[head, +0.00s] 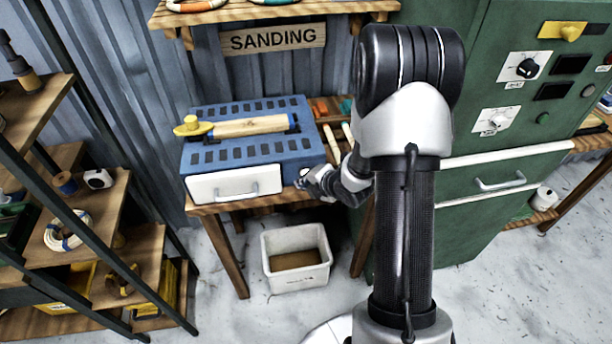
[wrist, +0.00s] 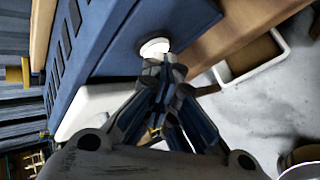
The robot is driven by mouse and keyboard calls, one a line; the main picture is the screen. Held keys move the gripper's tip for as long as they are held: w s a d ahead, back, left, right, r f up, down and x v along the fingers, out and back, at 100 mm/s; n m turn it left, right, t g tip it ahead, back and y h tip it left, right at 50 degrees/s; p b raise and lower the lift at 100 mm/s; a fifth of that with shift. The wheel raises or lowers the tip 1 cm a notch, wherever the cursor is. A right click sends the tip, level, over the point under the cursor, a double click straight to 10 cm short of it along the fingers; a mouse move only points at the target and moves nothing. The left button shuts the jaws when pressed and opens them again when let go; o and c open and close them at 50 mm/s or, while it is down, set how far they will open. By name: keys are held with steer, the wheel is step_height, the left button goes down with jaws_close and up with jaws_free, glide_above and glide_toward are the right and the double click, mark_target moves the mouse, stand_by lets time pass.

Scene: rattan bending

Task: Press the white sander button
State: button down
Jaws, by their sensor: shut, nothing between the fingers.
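The blue sander (head: 255,150) stands on a wooden bench under the SANDING sign. Its white round button (head: 304,171) is on the front face, right of the white drawer (head: 235,184). In the wrist view the button (wrist: 154,47) shows bright white on the blue housing (wrist: 115,45). My gripper (head: 307,182) is in front of the button. In the wrist view my gripper (wrist: 164,66) is shut and empty, its tips overlapping the button's lower edge. I cannot tell whether they touch it.
A white bin (head: 296,283) stands on the floor below the bench. A green cabinet (head: 480,215) with knobs is at right. A shelf rack (head: 75,215) is at left. A yellow-handled piece (head: 192,126) and wood lie on the sander top.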

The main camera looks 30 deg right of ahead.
stand_by(0.4)
steer(key=shift+s+b, duration=0.35)
steer(key=shift+b, duration=0.05)
steer(key=s+a+b, duration=0.1)
steer(key=s+b, duration=0.2)
steer(key=s, duration=0.2)
steer(key=shift+s+a, duration=0.4)
